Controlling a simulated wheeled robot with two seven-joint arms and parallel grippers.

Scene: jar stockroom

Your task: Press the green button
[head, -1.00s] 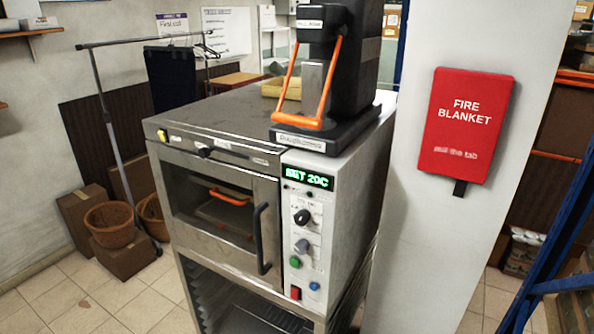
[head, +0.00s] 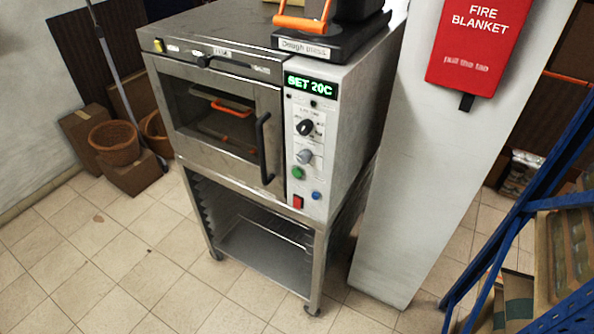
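The green button (head: 298,172) is a small round button on the oven's front control panel. It sits below the grey knob (head: 304,156) and above a red rocker switch (head: 297,202), with a blue button (head: 317,195) to its lower right. The panel is on the right of the steel oven (head: 213,110), whose door is shut. The green display (head: 310,85) above the knobs reads "SET 20C". A black knob (head: 305,127) is below the display. Neither of my grippers shows in the head view.
The oven stands on a wheeled steel rack (head: 313,262). A white pillar with a red fire blanket (head: 478,45) is close on the right. A blue shelf frame (head: 520,200) is at the far right. Boxes and baskets (head: 115,142) are at the left. The tiled floor in front is clear.

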